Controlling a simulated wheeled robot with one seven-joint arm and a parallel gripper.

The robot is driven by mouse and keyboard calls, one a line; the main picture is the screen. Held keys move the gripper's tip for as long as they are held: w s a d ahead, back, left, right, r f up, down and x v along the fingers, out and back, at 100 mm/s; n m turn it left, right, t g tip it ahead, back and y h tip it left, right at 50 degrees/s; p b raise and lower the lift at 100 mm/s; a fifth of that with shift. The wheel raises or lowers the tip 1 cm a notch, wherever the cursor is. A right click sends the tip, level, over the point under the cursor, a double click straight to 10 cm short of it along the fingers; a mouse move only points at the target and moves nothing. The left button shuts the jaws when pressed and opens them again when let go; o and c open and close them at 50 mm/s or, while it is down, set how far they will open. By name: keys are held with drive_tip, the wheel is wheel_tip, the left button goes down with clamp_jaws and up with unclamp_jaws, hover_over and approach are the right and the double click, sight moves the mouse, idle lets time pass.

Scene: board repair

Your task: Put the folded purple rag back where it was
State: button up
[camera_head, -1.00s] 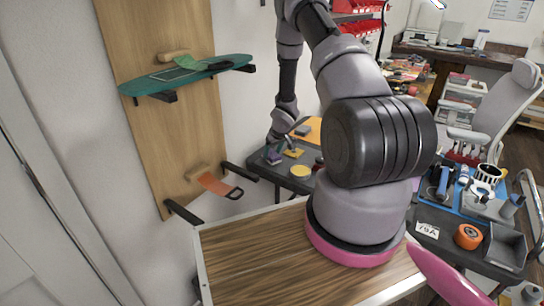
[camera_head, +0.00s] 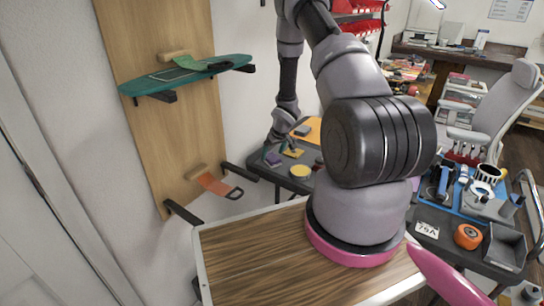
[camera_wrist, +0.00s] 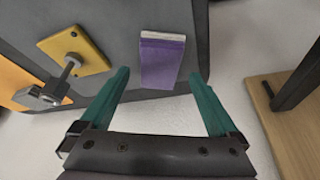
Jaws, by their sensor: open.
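A purple rectangular piece with a pale far edge, which looks like the folded purple rag (camera_wrist: 163,62), lies flat near the edge of a dark grey table (camera_wrist: 112,20) in the wrist view. It also shows small in the head view (camera_head: 272,159), below my gripper. My gripper (camera_wrist: 160,76) is open, with its two teal fingers on either side of the rag's near end in the picture. Nothing is held between them. I cannot tell how high the fingers are above the rag.
A yellow plate (camera_wrist: 78,50) with a metal tool (camera_wrist: 55,88) lies left of the rag, beside an orange sheet (camera_wrist: 12,85). A wooden board with a dark bracket (camera_wrist: 290,85) stands at right.

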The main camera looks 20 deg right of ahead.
drive_tip(key=s+r+m+t+h, duration=0.15)
drive_tip(key=s+r, duration=0.35)
drive_tip(key=r, duration=1.4)
drive_tip(key=s+r+m+h, duration=0.15)
drive_tip(key=s+r, duration=0.35)
drive_tip(key=r, duration=1.3)
drive_tip(key=s+a+r+m+y, duration=0.1)
drive_tip(key=s+a+r, duration=0.2)
drive_tip(key=s+r, duration=0.2)
drive_tip(key=s+a+r+m+y, duration=0.1)
drive_tip(key=s+a+r, duration=0.3)
drive_tip(key=s, duration=0.6)
drive_tip(key=s+a+r+m+t+y, duration=0.1)
drive_tip(key=s+a+r+y, duration=0.1)
drive_tip(key=s+a+r, duration=0.2)
drive_tip(key=s+r, duration=0.2)
drive_tip(key=s, duration=0.2)
drive_tip(key=shift+s+r, duration=0.3)
